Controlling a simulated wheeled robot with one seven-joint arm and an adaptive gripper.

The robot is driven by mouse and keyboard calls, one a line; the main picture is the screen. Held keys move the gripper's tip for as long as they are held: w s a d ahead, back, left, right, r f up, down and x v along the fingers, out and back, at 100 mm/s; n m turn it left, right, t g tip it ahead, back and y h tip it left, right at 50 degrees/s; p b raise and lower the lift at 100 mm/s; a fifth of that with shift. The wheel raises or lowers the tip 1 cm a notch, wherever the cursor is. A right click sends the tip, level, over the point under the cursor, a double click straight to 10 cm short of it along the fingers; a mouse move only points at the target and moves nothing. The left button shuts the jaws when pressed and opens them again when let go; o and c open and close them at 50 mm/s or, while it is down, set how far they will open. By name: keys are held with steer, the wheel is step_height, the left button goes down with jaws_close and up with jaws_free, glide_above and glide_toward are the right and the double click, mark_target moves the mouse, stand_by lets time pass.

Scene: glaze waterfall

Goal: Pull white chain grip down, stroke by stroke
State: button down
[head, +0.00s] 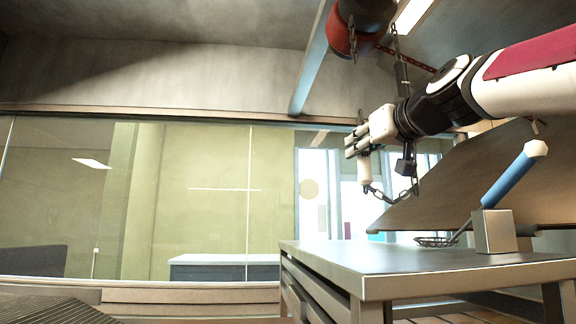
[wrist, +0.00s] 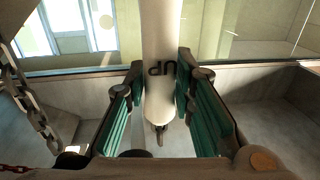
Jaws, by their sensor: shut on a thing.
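The white chain grip is a pale cylinder hanging on the chain. In the wrist view the white chain grip (wrist: 162,95) stands between my gripper's fingers and shows the letters "UP" upside down. My gripper (wrist: 160,105) is closed around it with green-lined fingers at both sides. In the head view my gripper (head: 360,146) is at the upper right, and the lower end of the grip (head: 365,172) shows below the fingers. The chain (head: 388,197) loops from under the grip to the right, near a dark block (head: 405,165). The red and black hoist (head: 352,30) hangs above.
A metal table (head: 400,262) stands below, with a steel block (head: 494,231), a blue-handled tool (head: 512,178) and a wire skimmer (head: 436,241) on it. A large tilted brown panel (head: 460,180) is behind. A glass partition (head: 200,200) spans the left; the space left of the table is open.

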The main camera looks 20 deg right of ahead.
steer(key=shift+f, duration=0.2)
steer(key=c, duration=1.3)
jaws_free()
steer(key=shift+r, duration=0.1)
steer(key=s, duration=1.2)
steer(key=shift+a, duration=0.25)
